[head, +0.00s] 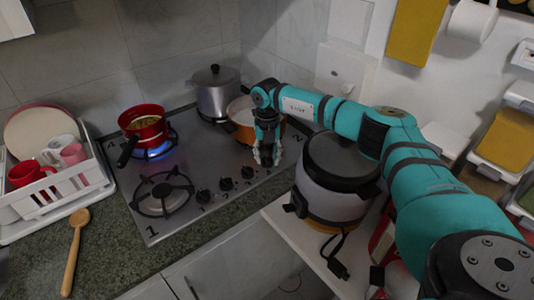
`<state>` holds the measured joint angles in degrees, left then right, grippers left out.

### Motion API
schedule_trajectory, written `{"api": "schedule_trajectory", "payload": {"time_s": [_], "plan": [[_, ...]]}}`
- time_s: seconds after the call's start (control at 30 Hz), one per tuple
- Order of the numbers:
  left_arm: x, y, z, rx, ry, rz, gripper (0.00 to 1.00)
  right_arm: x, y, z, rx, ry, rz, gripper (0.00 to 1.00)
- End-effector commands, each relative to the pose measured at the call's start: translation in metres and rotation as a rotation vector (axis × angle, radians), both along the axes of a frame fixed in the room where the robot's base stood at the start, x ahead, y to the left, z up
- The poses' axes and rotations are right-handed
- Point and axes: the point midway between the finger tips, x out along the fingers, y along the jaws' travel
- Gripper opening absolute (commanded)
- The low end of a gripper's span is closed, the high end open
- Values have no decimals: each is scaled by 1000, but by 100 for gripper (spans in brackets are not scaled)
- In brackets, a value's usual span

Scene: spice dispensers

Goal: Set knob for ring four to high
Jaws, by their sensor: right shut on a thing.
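The steel gas stove (207,165) has a row of black knobs along its front right side. Three knobs show: the left one (203,196), the middle one (226,184) and another (247,172) just left of my gripper. My right gripper (266,156) reaches down at the right end of this row. It is shut on the rightmost knob, which its fingers mostly hide. I cannot tell that knob's setting. My left gripper is out of view.
A red pot (143,122) stands over a lit blue flame. A steel pot (216,92) and an orange pan (241,114) stand behind my gripper. A rice cooker (335,178) is close on the right. The front left burner (163,193) is bare and unlit.

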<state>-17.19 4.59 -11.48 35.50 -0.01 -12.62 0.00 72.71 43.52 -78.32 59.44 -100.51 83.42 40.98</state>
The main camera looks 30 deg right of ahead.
Motion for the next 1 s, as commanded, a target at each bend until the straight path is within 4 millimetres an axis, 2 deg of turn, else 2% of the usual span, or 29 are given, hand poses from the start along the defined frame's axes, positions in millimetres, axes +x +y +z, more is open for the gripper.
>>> {"api": "schedule_trajectory", "payload": {"time_s": [0.2, 0.43, 1.0], "plan": [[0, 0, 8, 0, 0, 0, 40, 1, -1, 3, -1, -4, -166, 4], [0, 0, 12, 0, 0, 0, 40, 2, -1, 3, -1, -6, -284, 4], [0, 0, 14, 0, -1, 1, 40, 2, -2, 3, -2, -8, -349, 4]]}}
